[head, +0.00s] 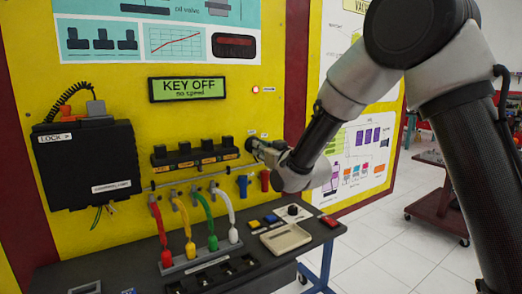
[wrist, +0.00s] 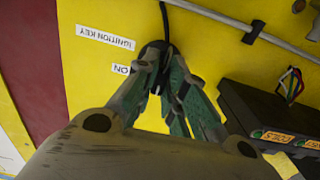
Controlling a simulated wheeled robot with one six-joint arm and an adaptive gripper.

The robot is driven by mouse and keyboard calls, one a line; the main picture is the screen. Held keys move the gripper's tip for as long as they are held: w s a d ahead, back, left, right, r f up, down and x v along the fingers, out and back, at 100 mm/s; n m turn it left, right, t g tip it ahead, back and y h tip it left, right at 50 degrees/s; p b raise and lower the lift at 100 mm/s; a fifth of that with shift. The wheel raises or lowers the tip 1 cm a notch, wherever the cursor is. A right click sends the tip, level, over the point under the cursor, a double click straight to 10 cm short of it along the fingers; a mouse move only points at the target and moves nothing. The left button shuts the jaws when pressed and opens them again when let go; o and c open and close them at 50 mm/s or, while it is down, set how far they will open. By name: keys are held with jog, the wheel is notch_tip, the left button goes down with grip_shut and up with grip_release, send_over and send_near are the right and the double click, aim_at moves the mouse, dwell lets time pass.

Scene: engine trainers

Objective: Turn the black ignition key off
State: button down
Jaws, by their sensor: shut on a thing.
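My gripper (head: 254,146) is at the yellow panel, to the right of the black block row. In the wrist view its green-grey fingers (wrist: 165,75) are shut on the black ignition key (wrist: 157,47), which shows only in part between them. Labels reading "IGNITION KEY" (wrist: 105,38) and "ON" (wrist: 121,69) appear upside down beside it. The display (head: 187,88) on the panel reads "KEY OFF" and "no speed". The key itself is hidden by my gripper in the head view.
A row of black blocks (head: 195,153) is mounted left of my gripper. Below hang red, yellow, green and white cables (head: 200,215) above a dark bench (head: 130,272). A black control box (head: 88,165) is at left. Open floor (head: 385,235) lies to the right.

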dwell(0.3)
jog(key=c, duration=1.5)
grip_release()
jog(key=shift+s, duration=0.1)
jog(key=v, duration=1.2)
jog(key=shift+f, duration=0.15)
